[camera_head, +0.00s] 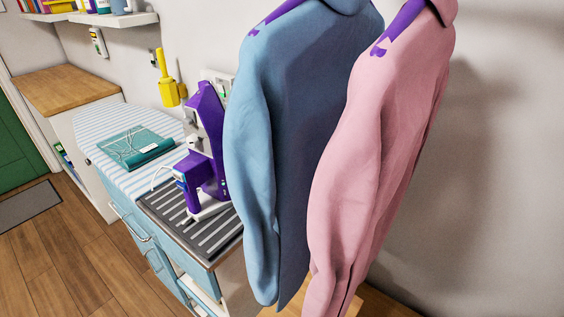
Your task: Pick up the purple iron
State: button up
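The purple iron (209,120) stands upright on its white lower end on a dark slatted rest (178,216). A shorter purple part (190,176) sticks out at its lower left, and a pale cord runs off to the left from it. The blue shirt beside it hides part of its right side. My gripper is not in view.
A blue shirt (252,150) and a pink shirt (365,150) hang close on the right. A folded teal item (128,140) lies on the striped ironing surface (95,125). A yellow item (168,88) is by the wall. Wooden floor (80,260) is clear at lower left.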

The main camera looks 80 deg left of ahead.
aim_at(203, 167)
jog(key=j+z, duration=0.2)
jog(key=z, duration=0.2)
jog(key=k+j+z, duration=0.1)
jog(key=z, duration=0.25)
jog(key=k+j+z, duration=0.15)
jog(key=z, duration=0.25)
jog(key=k+j+z, duration=0.1)
jog(key=z, duration=0.25)
jog(key=k+j+z, duration=0.15)
jog(key=k+z, duration=0.3)
jog(key=k, duration=0.15)
jog(key=k+u, duration=0.3)
jog(key=k, duration=0.2)
jog(key=k+j+u, duration=0.1)
jog(key=k+u, duration=0.2)
jog(key=k, duration=0.2)
jog(key=k+u, duration=0.7)
jog(key=k+j+u, duration=0.15)
jog(key=k+u, duration=0.2)
jog(key=i, duration=0.5)
